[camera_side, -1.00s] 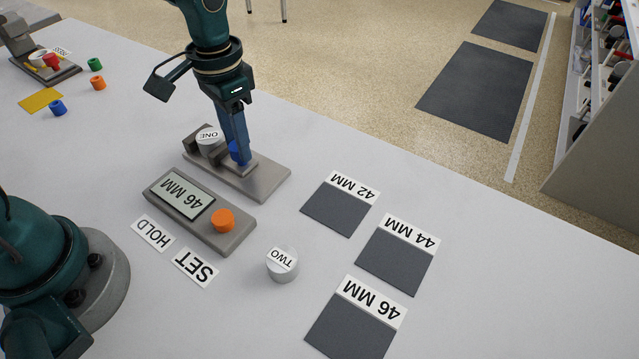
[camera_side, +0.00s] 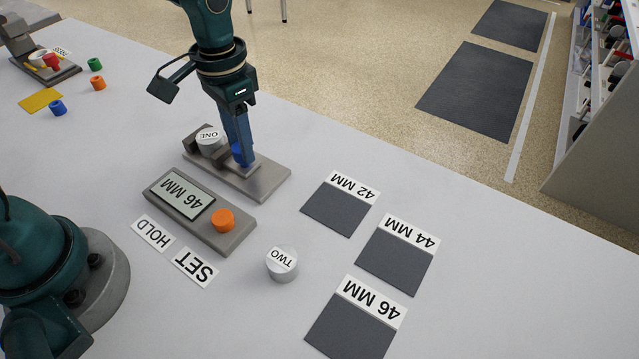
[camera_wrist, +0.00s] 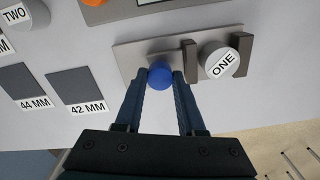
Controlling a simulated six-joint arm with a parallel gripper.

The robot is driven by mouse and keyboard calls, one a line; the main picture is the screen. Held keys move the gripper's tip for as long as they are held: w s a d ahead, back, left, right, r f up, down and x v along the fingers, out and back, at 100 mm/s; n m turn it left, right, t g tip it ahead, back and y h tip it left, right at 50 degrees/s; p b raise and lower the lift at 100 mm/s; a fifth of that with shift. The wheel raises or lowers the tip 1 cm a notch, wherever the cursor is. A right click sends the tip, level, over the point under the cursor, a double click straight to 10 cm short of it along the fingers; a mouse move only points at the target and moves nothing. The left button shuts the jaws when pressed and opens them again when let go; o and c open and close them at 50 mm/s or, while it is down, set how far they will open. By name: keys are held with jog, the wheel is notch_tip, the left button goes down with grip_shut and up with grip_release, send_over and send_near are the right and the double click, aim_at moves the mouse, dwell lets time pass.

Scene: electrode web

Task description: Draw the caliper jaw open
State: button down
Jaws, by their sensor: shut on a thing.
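The caliper has a flat grey base plate (camera_side: 268,178) with a fixed jaw (camera_wrist: 242,52) and a sliding jaw (camera_wrist: 190,60). A pale cylinder marked ONE (camera_side: 209,139) stands between the jaws; it also shows in the wrist view (camera_wrist: 216,58). Any gap between the cylinder and the sliding jaw is too small to judge. A blue knob (camera_wrist: 160,76) sits on the sliding jaw's side of the plate. My gripper (camera_side: 241,155) points down onto the knob and is shut on it, one finger each side. In the side view the fingers partly hide the knob.
A grey readout box (camera_side: 240,235) shows 46 MM and has an orange button (camera_side: 222,220). Cylinder TWO (camera_side: 282,267) stands apart. Dark pads marked 42 MM (camera_side: 335,214), 44 MM (camera_side: 395,262) and 46 MM (camera_side: 348,330) lie to the right. HOLD and SET labels lie in front.

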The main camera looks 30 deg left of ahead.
jog(key=shift+d, duration=1.15)
jog(key=c, duration=0.5)
grip_release()
jog(key=shift+r, duration=0.1)
jog(key=shift+r, duration=2.5)
jog(key=shift+r, duration=0.1)
notch_tip(320, 180, up, 8)
